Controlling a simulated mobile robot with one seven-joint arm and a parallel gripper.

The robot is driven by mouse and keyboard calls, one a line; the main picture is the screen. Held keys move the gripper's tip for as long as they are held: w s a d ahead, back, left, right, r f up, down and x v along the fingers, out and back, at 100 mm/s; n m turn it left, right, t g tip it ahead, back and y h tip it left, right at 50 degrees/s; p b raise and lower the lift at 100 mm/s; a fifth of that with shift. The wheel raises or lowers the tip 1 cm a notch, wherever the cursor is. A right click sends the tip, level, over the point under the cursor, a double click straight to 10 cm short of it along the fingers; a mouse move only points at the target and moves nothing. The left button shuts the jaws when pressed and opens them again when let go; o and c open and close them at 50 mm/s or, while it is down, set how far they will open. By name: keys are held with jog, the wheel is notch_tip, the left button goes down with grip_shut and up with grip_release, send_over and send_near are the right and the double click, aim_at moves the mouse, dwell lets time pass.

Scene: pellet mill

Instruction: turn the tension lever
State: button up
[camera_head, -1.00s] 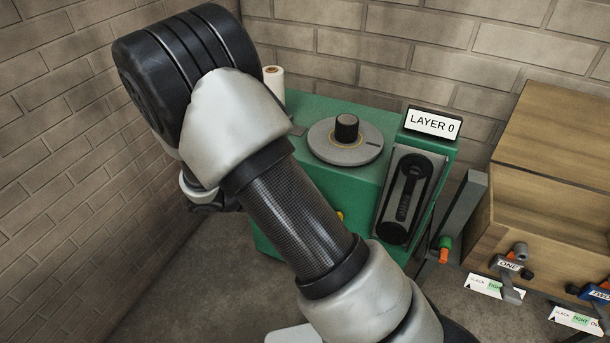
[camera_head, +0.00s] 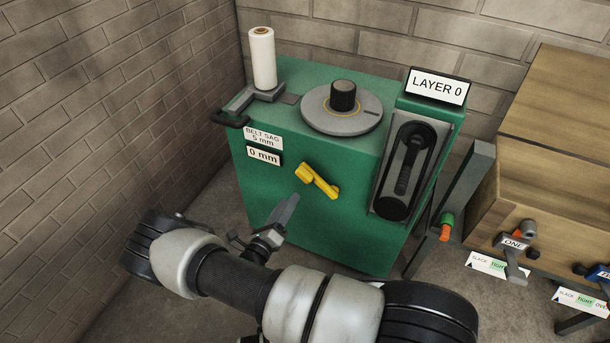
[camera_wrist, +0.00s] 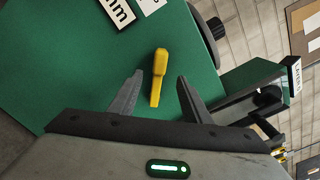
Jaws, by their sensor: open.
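A yellow lever (camera_head: 317,181) sits on the front face of the green machine (camera_head: 375,246), slanting down to the right from its raised end. It shows in the wrist view (camera_wrist: 159,76) between the fingertips in the picture, pointing roughly along them. My gripper (camera_head: 265,218) is open and empty, low in front of the machine, left of and below the lever. In the wrist view my gripper (camera_wrist: 160,77) has one grey finger on each side of the lever; contact does not show. Signs on the machine read "BELT SAG 5 mm" (camera_head: 263,138) and "0 mm" (camera_head: 263,156).
The machine carries a grey dial (camera_head: 342,118), a white roll (camera_head: 262,58) and a "LAYER 0" sign (camera_head: 437,87). A black-slotted panel (camera_head: 407,170) is right of the lever. A wooden cabinet (camera_head: 545,200) with levers labelled ONE and TWO stands at right. Brick walls close the back and left.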

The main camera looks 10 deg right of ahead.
aim_at(303, 178)
jog(key=x, duration=1.3)
jog(key=shift+w+d+b, duration=0.15)
jog(key=shift+b, duration=0.25)
grip_shut()
jog(key=shift+r, duration=0.1)
